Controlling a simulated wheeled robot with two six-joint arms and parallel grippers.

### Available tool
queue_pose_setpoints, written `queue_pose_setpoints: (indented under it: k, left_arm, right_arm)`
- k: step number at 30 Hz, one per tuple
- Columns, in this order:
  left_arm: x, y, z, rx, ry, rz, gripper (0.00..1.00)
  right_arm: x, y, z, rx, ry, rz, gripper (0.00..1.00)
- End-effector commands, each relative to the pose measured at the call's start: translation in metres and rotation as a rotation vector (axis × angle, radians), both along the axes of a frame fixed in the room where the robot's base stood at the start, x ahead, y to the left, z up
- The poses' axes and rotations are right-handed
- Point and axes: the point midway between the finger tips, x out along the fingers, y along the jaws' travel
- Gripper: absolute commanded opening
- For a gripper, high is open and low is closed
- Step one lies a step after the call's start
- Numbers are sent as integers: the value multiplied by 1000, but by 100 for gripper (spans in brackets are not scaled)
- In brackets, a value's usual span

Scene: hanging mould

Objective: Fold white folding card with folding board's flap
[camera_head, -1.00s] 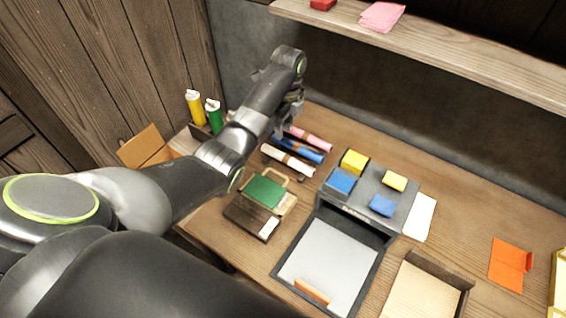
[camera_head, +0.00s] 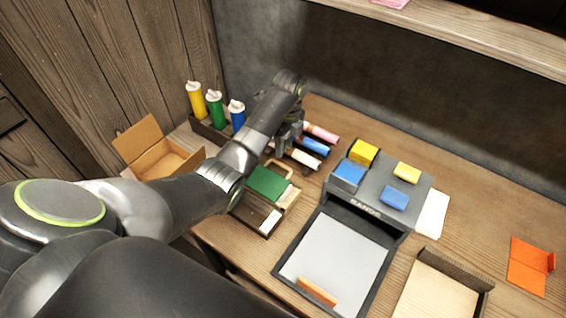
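A white card (camera_head: 433,214) lies flat on the table, beside the right edge of a grey block-topped unit. A dark-framed board with a pale grey panel (camera_head: 335,252) lies in front of that unit, with an orange-brown strip (camera_head: 317,292) near its front edge. I cannot tell for sure that this is the folding board or which part is its flap. My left gripper (camera_head: 289,141) hangs at the left end of the rolled tubes, well away from the white card. Its fingers are small and dark, and their opening is unclear. My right gripper is not in view.
The grey unit (camera_head: 412,222) carries blue and yellow blocks. Rolled tubes (camera_head: 315,147), a green-topped case (camera_head: 268,183), bottles (camera_head: 215,110) and an open cardboard box (camera_head: 160,157) stand left. A wooden tray (camera_head: 436,290) and orange card (camera_head: 528,268) are right. A shelf (camera_head: 460,35) runs above.

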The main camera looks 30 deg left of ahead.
Motion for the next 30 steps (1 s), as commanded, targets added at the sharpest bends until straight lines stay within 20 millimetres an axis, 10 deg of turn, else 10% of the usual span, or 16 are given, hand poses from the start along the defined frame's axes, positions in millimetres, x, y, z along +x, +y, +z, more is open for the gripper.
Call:
queue_pose_setpoints:
  k: [9,22,30]
  left_arm:
    - [-6,1,-49,0,1,0,32]
    - [-6,1,-59,0,-2,-1,32]
    - [-6,1,-59,0,-2,-1,0]
  right_arm:
    - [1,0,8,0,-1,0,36]
    - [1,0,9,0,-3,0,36]
    - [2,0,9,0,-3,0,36]
